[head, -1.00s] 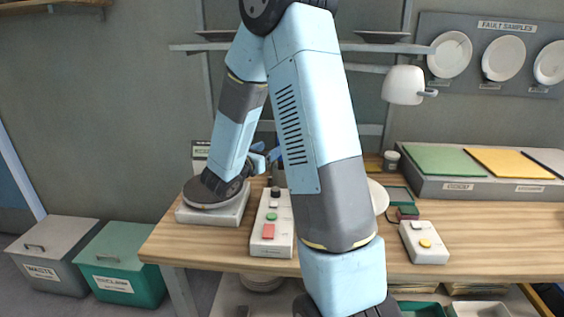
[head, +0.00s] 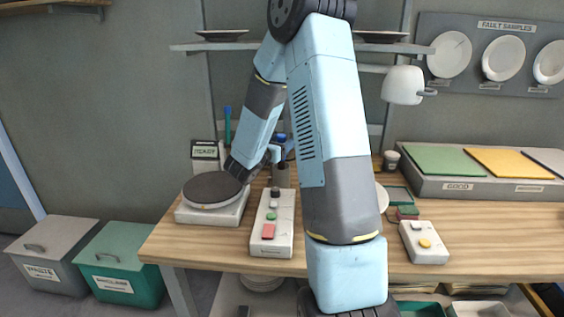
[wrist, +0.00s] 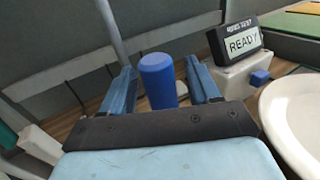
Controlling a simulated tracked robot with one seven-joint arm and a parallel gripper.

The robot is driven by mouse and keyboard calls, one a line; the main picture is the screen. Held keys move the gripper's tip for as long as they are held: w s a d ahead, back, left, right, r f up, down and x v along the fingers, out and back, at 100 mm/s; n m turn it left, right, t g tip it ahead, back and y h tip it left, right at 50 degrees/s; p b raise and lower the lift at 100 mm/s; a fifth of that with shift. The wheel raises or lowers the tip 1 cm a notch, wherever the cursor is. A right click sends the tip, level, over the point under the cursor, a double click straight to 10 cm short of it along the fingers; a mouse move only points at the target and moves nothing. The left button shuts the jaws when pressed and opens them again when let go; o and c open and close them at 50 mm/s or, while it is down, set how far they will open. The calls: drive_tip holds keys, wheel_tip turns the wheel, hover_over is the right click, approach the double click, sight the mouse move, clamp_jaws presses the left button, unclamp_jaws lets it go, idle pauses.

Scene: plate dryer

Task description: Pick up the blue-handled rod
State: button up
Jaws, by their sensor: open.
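The blue handle (wrist: 158,82) of a rod stands upright between the two blue fingers of my gripper (wrist: 161,68) in the wrist view. The fingers are open, one on each side, with a visible gap to the handle at left. The rod below the handle is hidden by my gripper's body. In the head view the blue handle (head: 281,137) shows just above a grey holder (head: 281,175) at the back of the bench. My gripper (head: 284,151) is beside it there, partly hidden by my arm.
A dark round turntable (head: 212,188) stands left of the holder, with a button box (head: 272,232) in front. A teal-blue stick (head: 227,125) rises behind the READY sign (head: 205,150). A white plate (wrist: 295,110) lies right of my gripper. My upper arm covers the bench's middle.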

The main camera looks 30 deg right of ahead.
clamp_jaws()
idle(0.6)
